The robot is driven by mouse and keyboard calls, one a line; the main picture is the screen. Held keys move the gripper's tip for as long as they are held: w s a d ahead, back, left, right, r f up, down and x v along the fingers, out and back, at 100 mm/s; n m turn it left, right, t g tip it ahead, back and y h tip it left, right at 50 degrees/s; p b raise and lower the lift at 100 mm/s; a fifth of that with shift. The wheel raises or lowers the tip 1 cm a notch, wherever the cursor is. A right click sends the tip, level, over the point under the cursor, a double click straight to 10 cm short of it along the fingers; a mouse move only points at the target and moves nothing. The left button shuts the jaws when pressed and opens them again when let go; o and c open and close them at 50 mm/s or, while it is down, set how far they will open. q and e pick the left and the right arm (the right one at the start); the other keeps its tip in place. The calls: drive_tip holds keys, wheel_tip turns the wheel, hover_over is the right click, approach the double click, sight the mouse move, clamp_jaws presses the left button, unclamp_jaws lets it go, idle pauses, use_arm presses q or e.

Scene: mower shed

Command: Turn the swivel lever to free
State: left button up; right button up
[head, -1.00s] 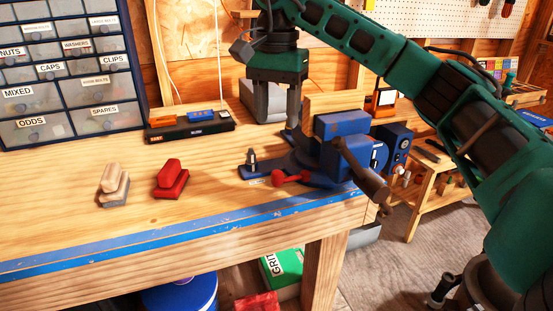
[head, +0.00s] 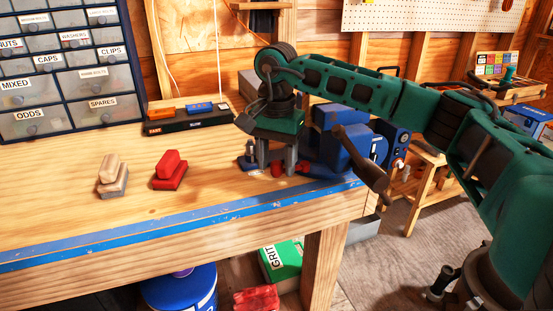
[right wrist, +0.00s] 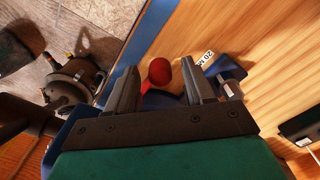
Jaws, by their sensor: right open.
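The blue bench vise (head: 335,118) stands on the front right corner of the workbench, with its brown handle hanging toward the front edge. The swivel lever (head: 277,170) is at the vise's base and ends in a red knob. My right gripper (head: 276,167) points down over the lever, its fingers open on either side of the knob. In the right wrist view the red knob (right wrist: 159,72) lies between the two fingertips (right wrist: 160,70), with a gap on each side. The lever's arm is mostly hidden by the gripper. My left gripper is not in view.
A bolt on the vise base (head: 251,155) stands just left of the fingers. A black tray (head: 188,122) lies behind. The front middle of the bench is clear.

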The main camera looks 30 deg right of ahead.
drive_tip(key=shift+s, duration=0.1)
drive_tip(key=c, duration=0.6)
drive_tip(key=shift+f, duration=0.1)
clamp_jaws()
